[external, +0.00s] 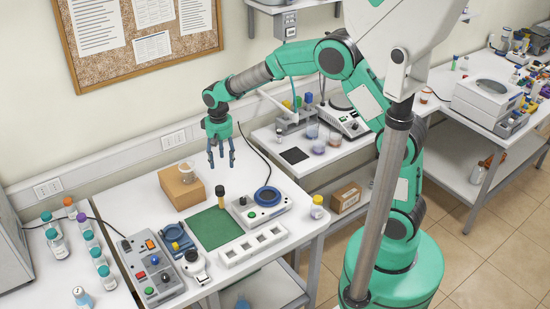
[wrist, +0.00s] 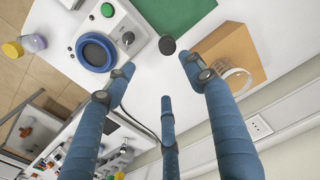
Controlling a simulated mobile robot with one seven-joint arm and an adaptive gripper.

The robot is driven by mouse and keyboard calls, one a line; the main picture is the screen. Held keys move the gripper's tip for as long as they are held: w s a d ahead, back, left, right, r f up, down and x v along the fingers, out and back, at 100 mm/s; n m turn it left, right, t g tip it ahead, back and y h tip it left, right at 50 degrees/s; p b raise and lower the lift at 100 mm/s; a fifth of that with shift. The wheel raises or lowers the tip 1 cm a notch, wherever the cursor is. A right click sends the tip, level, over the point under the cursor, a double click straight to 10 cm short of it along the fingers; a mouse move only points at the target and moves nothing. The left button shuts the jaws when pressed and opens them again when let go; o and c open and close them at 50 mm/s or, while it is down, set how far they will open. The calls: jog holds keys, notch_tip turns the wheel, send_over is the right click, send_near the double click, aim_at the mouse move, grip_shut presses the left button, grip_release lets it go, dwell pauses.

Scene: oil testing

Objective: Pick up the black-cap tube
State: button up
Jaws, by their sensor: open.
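The black-cap tube (external: 221,198) stands upright at the back edge of the green mat (external: 212,232), its body amber. In the wrist view its round black cap (wrist: 167,45) shows from above, beside the green mat (wrist: 185,10); the body is mostly hidden under the cap. My gripper (external: 221,160) hangs above the table, fingers pointing down, higher than the tube and apart from it. In the wrist view my gripper (wrist: 160,75) has its three blue fingers spread and nothing between them. The cap lies just beyond the fingertips, between the two upper ones.
A device with a blue ring (external: 266,197) stands to the right. A white rack (external: 238,251) and a control box (external: 152,270) are in front. A yellow-cap bottle (external: 317,208) is near the right edge.

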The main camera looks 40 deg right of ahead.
aim_at(220, 188)
jog(key=shift+w+a+f, duration=0.15)
jog(key=shift+a+f, duration=0.3)
jog(key=shift+f, duration=0.15)
jog(key=shift+w+a+f, duration=0.15)
jog(key=shift+a+f, duration=0.3)
jog(key=shift+f, duration=0.1)
jog(key=shift+f, duration=0.1)
jog(key=shift+f, duration=4.2)
jog(key=shift+f, duration=0.1)
jog(key=shift+f, duration=0.2)
jog(key=shift+w+f, duration=0.15)
jog(key=shift+f, duration=2.15)
jog(key=c, duration=1.3)
